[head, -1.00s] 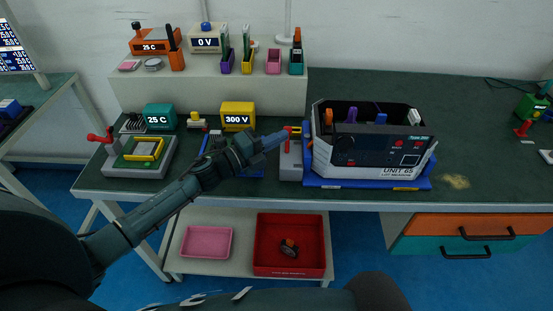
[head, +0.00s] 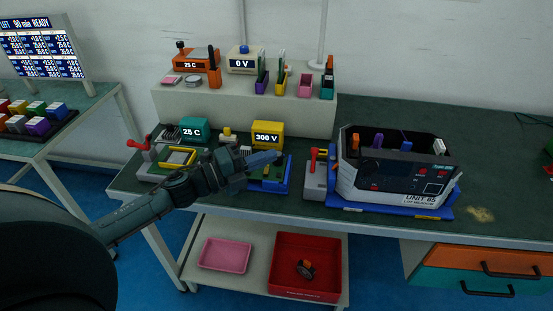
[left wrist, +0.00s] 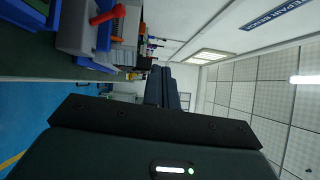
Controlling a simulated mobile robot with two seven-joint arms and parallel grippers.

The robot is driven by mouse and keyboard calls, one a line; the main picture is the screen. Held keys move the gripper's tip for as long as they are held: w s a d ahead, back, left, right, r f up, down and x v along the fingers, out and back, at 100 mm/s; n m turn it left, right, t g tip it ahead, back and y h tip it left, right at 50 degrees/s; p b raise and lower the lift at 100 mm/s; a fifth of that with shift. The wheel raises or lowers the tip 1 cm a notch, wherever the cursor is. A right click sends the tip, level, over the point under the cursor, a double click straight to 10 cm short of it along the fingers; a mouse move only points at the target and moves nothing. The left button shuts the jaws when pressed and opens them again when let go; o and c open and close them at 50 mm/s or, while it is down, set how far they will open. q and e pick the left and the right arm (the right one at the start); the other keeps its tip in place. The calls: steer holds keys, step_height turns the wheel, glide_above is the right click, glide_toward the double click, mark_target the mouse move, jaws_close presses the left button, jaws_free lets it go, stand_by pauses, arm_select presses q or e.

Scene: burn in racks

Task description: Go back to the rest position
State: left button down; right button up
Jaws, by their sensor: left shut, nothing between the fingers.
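My left gripper (head: 262,160) is above the front of the green workbench, in front of the yellow 300 V box (head: 267,134). Its fingers are shut with nothing between them; in the left wrist view they point away as dark fingers (left wrist: 170,88). It is apart from the grey block with the red lever (head: 315,176), which stands to its right. The open-topped unit marked UNIT 65 (head: 400,178) sits on a blue base farther right. My right gripper is not in view.
A blue-based fixture (head: 270,185) lies below my left gripper. A grey fixture with a yellow frame (head: 178,158) is at left. A raised shelf (head: 240,108) holds meters and small bins. Below are a pink tray (head: 225,255) and a red tray (head: 305,265). The bench is clear at right.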

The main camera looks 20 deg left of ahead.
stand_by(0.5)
arm_select(q)
steer(key=s+d+f+n+g+y, duration=0.2)
steer(key=s+d+f+n+y, duration=0.2)
steer(key=s+f+n, duration=0.5)
steer(key=s+d+f+n+g+y, duration=0.2)
steer(key=s+d+f+n+y, duration=0.2)
steer(key=s+f+n, duration=0.6)
steer(key=s+d+n, duration=0.1)
steer(key=d+n, duration=0.1)
steer(key=n, duration=0.2)
steer(key=shift+d, duration=0.3)
